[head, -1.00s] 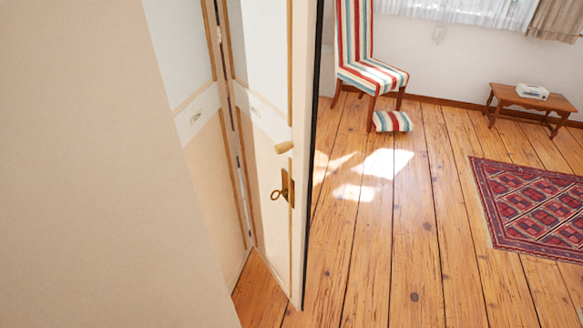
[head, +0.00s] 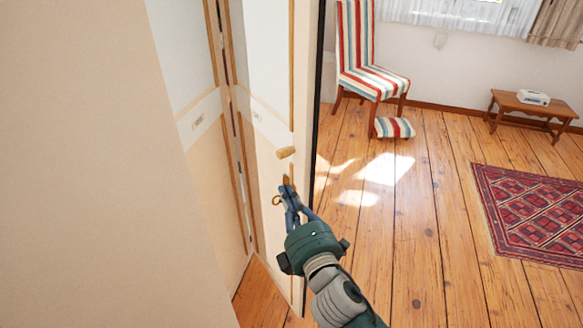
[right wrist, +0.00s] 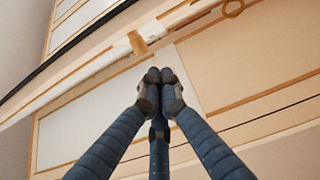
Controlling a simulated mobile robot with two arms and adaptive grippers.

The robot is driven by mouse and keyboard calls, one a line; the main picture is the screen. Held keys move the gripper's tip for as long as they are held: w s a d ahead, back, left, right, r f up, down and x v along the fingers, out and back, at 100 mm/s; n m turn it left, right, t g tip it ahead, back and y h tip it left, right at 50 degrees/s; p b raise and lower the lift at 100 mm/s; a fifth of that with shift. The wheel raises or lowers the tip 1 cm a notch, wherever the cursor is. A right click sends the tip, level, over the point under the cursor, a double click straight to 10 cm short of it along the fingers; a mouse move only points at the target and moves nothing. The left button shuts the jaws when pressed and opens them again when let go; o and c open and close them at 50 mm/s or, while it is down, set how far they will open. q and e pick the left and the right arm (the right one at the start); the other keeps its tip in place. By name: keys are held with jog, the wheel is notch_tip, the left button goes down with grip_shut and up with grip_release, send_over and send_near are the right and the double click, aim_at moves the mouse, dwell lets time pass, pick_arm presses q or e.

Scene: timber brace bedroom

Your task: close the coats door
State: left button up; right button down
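The cream door (head: 267,70) with wooden trim stands ajar at centre left in the head view, its free edge toward the right. It has a wooden knob (head: 286,153) and a brass key (head: 277,200) below it. My right gripper (head: 287,184) is in front of the door by the lock, below the knob. In the right wrist view its fingertips (right wrist: 158,77) are together with nothing seen between them. Contact with the door is unclear. My left gripper is out of view.
A second cream panel (head: 190,60) stands beside the door at left, and a plain wall (head: 90,160) fills the far left. A striped chair (head: 374,77), low wooden table (head: 534,107) and red rug (head: 535,210) lie right. The floor between is clear.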

aim_at(292, 168)
jog(key=shift+w+d+p, duration=0.2)
jog(key=shift+w+p, duration=0.25)
jog(key=shift+w, duration=1.15)
jog(key=shift+w+d+p, duration=0.2)
jog(key=shift+w+p, duration=0.2)
jog(key=shift+w, duration=1.15)
jog(key=shift+w+d+p, duration=0.2)
jog(key=shift+w+p, duration=0.25)
jog(key=shift+w, duration=1.15)
jog(key=shift+d, duration=0.1)
